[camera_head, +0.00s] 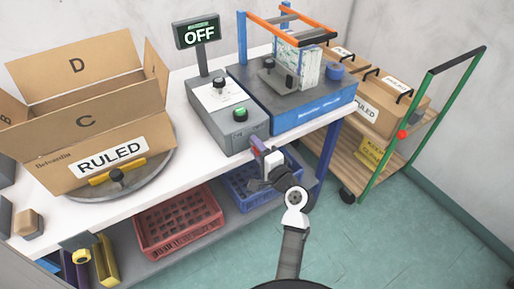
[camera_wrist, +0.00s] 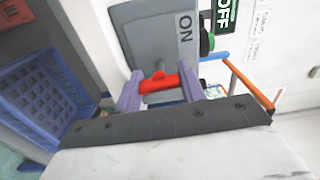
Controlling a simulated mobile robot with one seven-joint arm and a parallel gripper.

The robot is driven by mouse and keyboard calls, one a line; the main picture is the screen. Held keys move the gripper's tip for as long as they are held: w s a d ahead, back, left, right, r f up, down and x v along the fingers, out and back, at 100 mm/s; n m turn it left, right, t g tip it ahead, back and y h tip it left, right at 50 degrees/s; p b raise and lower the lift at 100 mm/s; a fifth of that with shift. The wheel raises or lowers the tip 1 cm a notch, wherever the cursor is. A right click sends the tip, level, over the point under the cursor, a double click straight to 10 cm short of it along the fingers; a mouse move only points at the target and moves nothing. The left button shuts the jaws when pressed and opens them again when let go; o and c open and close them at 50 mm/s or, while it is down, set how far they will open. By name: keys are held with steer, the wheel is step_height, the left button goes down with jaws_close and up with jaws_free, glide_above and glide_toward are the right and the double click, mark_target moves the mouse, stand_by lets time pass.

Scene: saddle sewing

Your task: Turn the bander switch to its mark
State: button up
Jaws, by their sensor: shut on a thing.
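The bander switch shows in the wrist view as a red handle (camera_wrist: 158,83) on the grey face of the control box (camera_wrist: 150,38). My gripper (camera_wrist: 160,88) is shut on this red handle, with one purple finger at each end of it. In the head view my gripper (camera_head: 259,149) is at the front right corner of the grey control box (camera_head: 225,138), and the handle is mostly hidden there. The display (camera_head: 197,33) above the box reads "OFF".
A green button (camera_head: 240,113) and a black knob (camera_head: 219,84) are on top of the box. The blue bander (camera_head: 310,116) stands right of it. A "RULED" carton (camera_head: 75,130) sits on a turntable at left. Red (camera_head: 180,228) and blue (camera_head: 262,181) crates are below. A cart (camera_head: 385,155) stands at right.

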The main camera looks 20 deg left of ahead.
steer(key=o, duration=1)
steer(key=shift+s+d+f, duration=0.1)
steer(key=shift+s+d, duration=0.15)
steer(key=shift+d, duration=0.2)
steer(key=shift+b+v, duration=1.95)
steer(key=shift+v, duration=4.5)
steer(key=shift+a, duration=0.1)
